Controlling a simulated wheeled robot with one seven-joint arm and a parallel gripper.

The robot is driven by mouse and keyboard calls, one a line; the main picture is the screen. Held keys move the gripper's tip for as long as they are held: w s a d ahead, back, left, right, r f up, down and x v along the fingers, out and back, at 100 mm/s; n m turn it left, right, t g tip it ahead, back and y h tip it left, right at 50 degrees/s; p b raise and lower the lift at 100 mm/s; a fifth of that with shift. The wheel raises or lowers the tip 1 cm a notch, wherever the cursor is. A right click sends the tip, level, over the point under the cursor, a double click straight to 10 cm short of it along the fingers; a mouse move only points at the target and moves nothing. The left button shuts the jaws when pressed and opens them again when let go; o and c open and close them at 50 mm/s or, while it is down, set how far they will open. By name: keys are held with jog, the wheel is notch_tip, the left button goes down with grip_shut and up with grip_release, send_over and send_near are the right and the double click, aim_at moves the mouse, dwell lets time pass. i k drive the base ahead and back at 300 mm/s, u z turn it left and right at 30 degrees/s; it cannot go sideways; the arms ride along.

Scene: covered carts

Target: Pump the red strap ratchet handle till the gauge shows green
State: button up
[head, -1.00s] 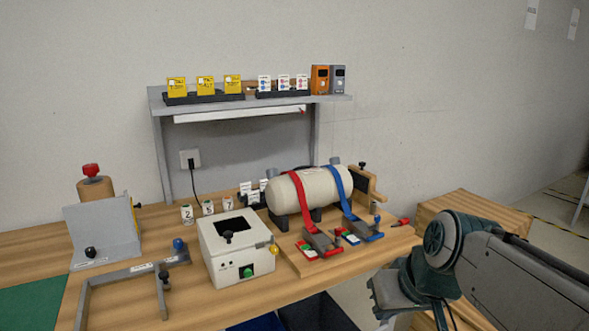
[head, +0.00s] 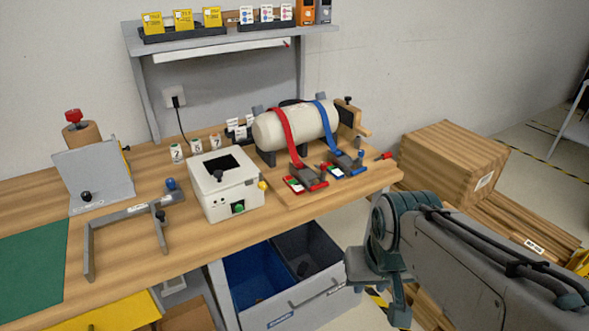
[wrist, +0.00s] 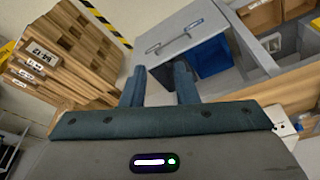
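The red strap (head: 285,138) runs over a cream tank (head: 302,123) on the workbench and down to its ratchet (head: 308,176), which has red parts and a small red handle. A blue strap (head: 326,120) with its own blue ratchet (head: 346,162) is just to the right. The gauges by the ratchets are too small to read. In the head view my gripper (head: 375,285) is off the bench's front right side, below the tabletop and apart from both ratchets. In the wrist view its two fingers (wrist: 160,86) stand apart with nothing between them.
A white box (head: 225,190) with a green button and a grey bracket (head: 125,220) stand left of the tank. An open drawer (head: 310,300) with blue and dark bins juts out below the bench. Wooden crates (head: 450,165) stand at the right.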

aim_at(307, 175)
jog(key=k, duration=0.5)
jog(key=u, duration=0.85)
jog(key=i, duration=0.95)
jog(key=z, duration=1.65)
